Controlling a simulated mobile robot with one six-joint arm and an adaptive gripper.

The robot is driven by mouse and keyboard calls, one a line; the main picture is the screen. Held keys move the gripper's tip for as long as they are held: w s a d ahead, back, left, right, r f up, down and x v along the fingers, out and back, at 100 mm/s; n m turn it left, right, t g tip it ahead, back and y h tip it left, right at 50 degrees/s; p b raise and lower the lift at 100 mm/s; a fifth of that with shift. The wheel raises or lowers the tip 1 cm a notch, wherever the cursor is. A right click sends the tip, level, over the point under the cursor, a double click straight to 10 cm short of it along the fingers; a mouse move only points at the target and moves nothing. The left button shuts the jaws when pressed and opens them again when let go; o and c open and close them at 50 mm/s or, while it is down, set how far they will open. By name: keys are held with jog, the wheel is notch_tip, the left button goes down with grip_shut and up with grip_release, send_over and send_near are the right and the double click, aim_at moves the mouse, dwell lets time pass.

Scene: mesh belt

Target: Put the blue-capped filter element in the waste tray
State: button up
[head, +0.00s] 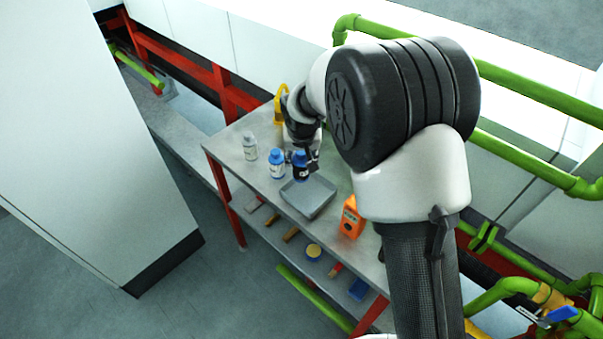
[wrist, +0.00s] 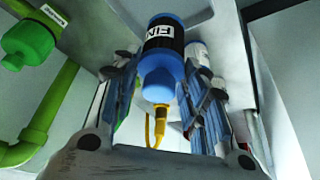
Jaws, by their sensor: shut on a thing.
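The blue-capped filter element (head: 300,167) is a dark cylinder with blue ends.
A white bottle with a blue top (head: 276,164) stands close left of the held element. A grey-white bottle (head: 249,148) stands farther left. An orange device (head: 352,218) stands right of the tray. A yellow object (head: 279,103) is at the bench's back.

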aim_at(301, 169)
jog(key=shift+f+b, duration=0.7)
jog(key=shift+f, duration=2.25)
jog(key=shift+f, duration=0.1)
jog(key=shift+f, duration=0.15)
jog(key=o, duration=1.1)
jog(key=shift+r, duration=0.2)
